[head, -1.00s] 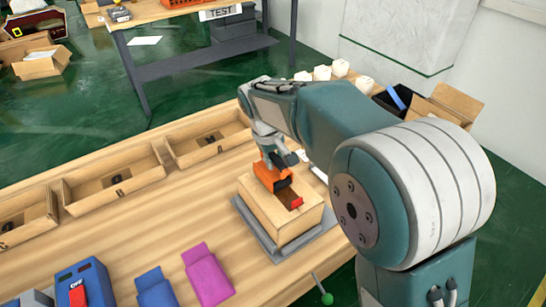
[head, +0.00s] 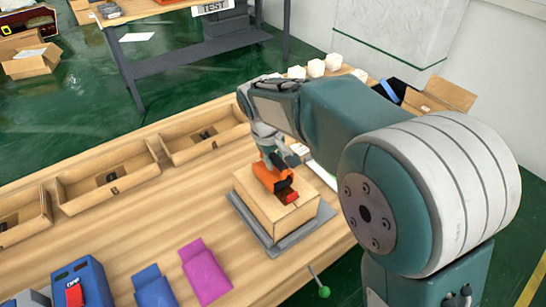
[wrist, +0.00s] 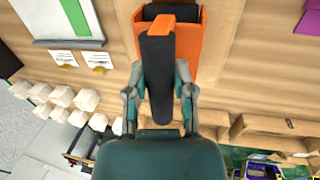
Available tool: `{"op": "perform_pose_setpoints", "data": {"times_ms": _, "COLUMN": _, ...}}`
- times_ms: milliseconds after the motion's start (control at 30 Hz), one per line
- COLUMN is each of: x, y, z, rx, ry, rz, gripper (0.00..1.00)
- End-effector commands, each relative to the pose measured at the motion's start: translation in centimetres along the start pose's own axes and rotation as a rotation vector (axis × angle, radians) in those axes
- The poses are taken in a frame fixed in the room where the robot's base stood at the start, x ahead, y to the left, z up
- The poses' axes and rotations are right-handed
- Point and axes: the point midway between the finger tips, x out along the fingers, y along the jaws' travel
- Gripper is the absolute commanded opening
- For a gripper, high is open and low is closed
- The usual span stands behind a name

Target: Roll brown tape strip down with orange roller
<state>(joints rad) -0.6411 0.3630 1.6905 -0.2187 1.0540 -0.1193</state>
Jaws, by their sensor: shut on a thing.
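A closed cardboard box (head: 262,205) stands on a grey plate (head: 282,246) on the wooden table. A short dark brown strip (head: 284,195) shows on its top, with a red piece (head: 292,198) near its front end. The orange roller (head: 270,178) is over the box top at the strip, hiding the rest of it; I cannot tell whether it presses on the strip. My gripper (head: 282,160) is shut on the roller. In the wrist view the roller's orange body (wrist: 200,45) and dark handle (wrist: 157,75) lie between the fingers of my gripper (wrist: 158,90).
Open wooden trays (head: 110,178) line the table's far-left side. A blue pouch (head: 153,287), a magenta pouch (head: 205,272) and a blue device (head: 82,284) lie at the front. A green-knobbed lever (head: 323,291) sticks out at the front edge. White boxes (head: 316,68) stand behind my arm.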

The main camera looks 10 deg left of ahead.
Motion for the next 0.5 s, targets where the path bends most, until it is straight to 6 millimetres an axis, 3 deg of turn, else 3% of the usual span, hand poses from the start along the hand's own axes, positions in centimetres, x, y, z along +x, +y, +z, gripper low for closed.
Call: {"op": "perform_pose_setpoints", "data": {"times_ms": 500, "x": -0.09, "y": 0.03, "z": 0.65, "rx": 0.000, "ry": 0.000, "rz": 0.000, "gripper": 0.00}}
